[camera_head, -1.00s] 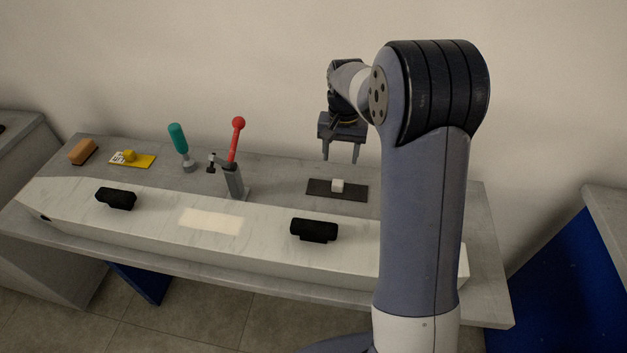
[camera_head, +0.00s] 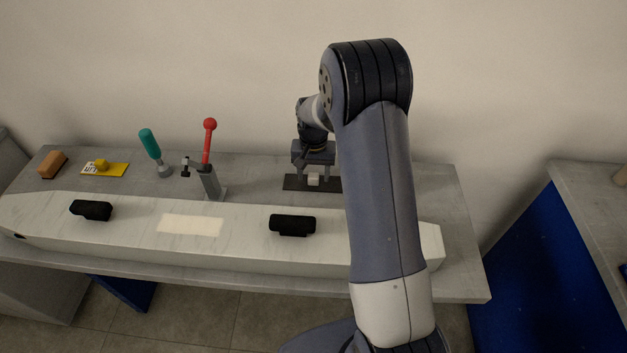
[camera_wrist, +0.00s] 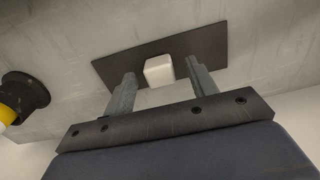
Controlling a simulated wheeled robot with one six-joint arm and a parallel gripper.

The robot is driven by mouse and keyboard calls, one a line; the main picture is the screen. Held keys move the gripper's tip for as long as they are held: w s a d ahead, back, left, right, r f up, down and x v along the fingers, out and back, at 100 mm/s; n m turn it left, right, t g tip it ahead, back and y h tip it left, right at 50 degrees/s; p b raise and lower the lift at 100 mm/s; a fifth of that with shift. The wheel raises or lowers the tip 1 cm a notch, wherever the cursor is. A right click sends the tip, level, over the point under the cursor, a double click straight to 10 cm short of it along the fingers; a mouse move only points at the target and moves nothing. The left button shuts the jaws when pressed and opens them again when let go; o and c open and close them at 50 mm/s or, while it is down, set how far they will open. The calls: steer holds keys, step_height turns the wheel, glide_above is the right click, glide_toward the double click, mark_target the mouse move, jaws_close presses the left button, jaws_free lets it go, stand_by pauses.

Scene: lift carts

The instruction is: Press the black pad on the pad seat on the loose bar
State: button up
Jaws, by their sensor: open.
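The black pad (camera_head: 331,184) is a flat dark plate with a small white block (camera_head: 313,180) on its top. It lies on the grey table behind the loose bar (camera_head: 130,230), a long pale beam. A cream rectangle (camera_head: 192,225) on the bar's top, between two black grips, looks like the pad seat; it is bare. My gripper (camera_head: 314,177) is open and low over the pad. In the wrist view the pad (camera_wrist: 210,60) shows, with the white block (camera_wrist: 158,70) between my two fingers (camera_wrist: 160,78), a gap on each side. Finger height against the block is unclear.
Black grips (camera_head: 92,210) (camera_head: 293,224) stand up from the bar. A red-knobbed lever clamp (camera_head: 209,170) stands behind the bar, near a teal-handled tool (camera_head: 151,146). A yellow plate (camera_head: 108,169) and an orange-brown block (camera_head: 52,165) lie at the far left.

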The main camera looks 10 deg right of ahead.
steer(key=shift+c, duration=0.2)
steer(key=c, duration=1)
